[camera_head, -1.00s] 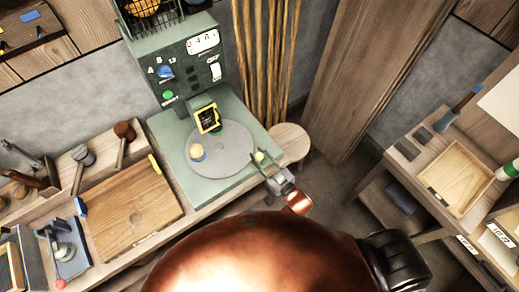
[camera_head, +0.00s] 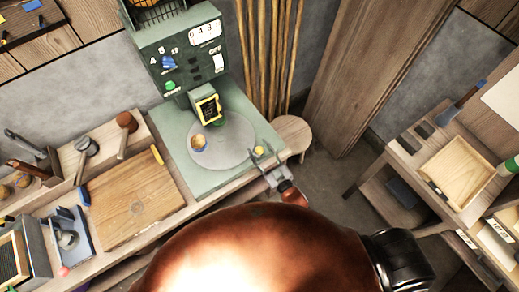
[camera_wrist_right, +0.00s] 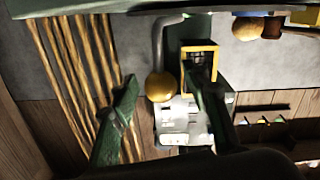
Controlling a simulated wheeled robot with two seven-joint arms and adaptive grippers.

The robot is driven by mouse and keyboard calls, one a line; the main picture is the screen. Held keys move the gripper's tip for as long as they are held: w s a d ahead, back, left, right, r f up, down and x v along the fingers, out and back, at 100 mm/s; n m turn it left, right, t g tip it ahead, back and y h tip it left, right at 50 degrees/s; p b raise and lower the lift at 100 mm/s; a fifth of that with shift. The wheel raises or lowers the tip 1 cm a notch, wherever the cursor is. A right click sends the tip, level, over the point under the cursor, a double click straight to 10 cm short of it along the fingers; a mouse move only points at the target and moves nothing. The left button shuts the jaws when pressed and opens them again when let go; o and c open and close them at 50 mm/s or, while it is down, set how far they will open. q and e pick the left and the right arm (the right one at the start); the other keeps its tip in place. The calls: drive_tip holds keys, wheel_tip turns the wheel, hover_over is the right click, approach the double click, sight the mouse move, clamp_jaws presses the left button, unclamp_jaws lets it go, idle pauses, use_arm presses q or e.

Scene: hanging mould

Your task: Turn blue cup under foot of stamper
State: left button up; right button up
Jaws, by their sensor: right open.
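The stamper is a green machine (camera_head: 180,50) with a dial, a switch and a number display. A yellow-framed dark block (camera_head: 207,107) sits at its front, with a green piece below it. A yellow knob (camera_head: 259,151) is at the turntable's right side. In the right wrist view the knob (camera_wrist_right: 160,87) is on a bent grey rod. My right gripper (camera_head: 270,158) is open, its fingers on either side of the knob; contact is unclear. My left gripper is out of view.
A wooden board (camera_head: 130,205) and several hand tools lie on the bench to the left. A round wooden stool (camera_head: 292,135) stands right of the machine, near my right gripper. A shelf with a wooden tray (camera_head: 458,170) is at the far right.

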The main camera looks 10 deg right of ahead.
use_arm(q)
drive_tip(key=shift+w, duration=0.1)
use_arm(e)
drive_tip(key=shift+s+d, duration=0.1)
drive_tip(key=shift+s, duration=0.2)
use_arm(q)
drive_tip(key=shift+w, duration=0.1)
use_arm(e)
drive_tip(key=v, duration=1.1)
drive_tip(key=shift+s, duration=0.2)
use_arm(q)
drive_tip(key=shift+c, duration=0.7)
